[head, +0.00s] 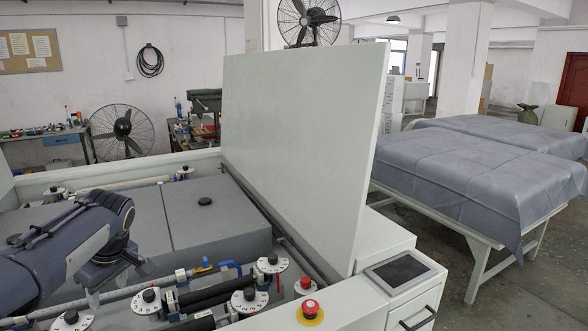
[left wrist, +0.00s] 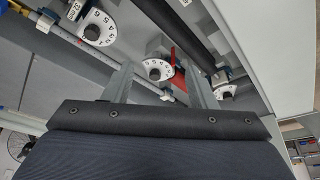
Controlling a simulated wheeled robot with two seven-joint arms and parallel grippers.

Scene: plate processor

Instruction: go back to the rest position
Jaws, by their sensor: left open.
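My left arm comes in from the left over the plate processor (head: 215,222), a machine with grey flat covers and a raised pale lid. My left gripper (head: 116,284) points down near the machine's front row of dials and rollers. It is open, and I see nothing between its fingers. In the left wrist view, the two fingers of the left gripper (left wrist: 164,84) stand apart, with a white numbered dial (left wrist: 157,69) showing between them. I cannot tell whether the fingers touch anything. My right gripper is not in view.
The raised lid (head: 300,150) stands like a wall right of my arm. A red emergency button (head: 309,309) and a screen (head: 398,271) are at the front right. Cloth-covered tables (head: 480,180) stand beyond the machine. Open floor shows at the far right.

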